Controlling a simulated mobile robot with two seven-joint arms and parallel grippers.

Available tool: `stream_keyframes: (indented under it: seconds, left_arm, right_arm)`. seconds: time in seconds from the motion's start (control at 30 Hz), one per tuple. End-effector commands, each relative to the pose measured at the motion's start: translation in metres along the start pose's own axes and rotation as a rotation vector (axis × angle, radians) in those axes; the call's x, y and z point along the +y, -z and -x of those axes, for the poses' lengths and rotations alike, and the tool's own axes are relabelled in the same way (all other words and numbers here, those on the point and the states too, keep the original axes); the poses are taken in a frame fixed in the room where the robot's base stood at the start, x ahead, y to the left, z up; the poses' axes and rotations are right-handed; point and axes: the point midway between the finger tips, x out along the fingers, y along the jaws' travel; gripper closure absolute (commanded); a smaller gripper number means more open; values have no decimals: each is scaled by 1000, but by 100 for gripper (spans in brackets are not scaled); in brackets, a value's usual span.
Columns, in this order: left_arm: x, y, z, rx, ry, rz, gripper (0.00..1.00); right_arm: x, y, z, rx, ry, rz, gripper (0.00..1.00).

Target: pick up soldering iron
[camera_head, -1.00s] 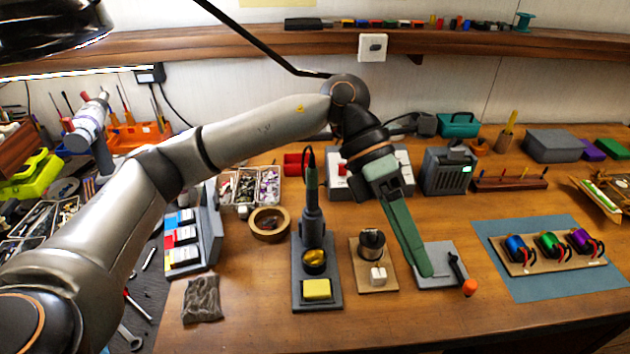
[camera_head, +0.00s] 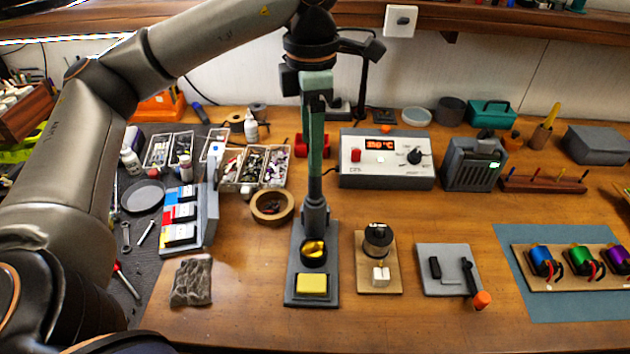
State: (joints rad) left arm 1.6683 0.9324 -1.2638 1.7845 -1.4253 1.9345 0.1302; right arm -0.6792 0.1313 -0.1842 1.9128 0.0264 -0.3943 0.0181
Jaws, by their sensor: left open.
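The soldering iron (camera_head: 315,190) stands upright in its grey stand (camera_head: 298,268), with only a short dark part showing above the holder. My left gripper (camera_head: 317,168) hangs down right over the iron from the top middle, its green fingers in line with the handle. The fingers hide most of the handle and cable, and I cannot tell whether they touch it. The jaws are open, though only a narrow side of them shows. A brass coil (camera_head: 314,250) and a yellow sponge (camera_head: 312,284) sit on the stand's base. My right gripper is out of view.
A station with a red display (camera_head: 387,172) is behind on the right. A tape roll (camera_head: 272,207) is left of the stand, a solder spool (camera_head: 377,240) right of it. A grey cloth (camera_head: 191,282) lies front left. The front table strip is clear.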

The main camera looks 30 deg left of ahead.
Motion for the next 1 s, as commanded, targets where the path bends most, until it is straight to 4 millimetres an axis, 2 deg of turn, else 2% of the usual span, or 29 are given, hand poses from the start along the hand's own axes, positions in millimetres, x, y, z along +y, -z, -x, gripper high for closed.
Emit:
stream_keyframes:
  seconds: [0.27, 0.53, 0.83, 1.0]
  left_arm:
    - [-2, -1, -22, 2, 1, -2, 36]
    - [-5, -3, -60, 1, 2, 0, 36]
    - [-5, -4, -65, -2, 1, 0, 36]
    - [-5, -4, -65, -2, 1, 0, 56]
  right_arm:
    - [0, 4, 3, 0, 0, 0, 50]
    - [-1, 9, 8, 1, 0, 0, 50]
    - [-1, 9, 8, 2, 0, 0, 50]
    - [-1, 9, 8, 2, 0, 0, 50]
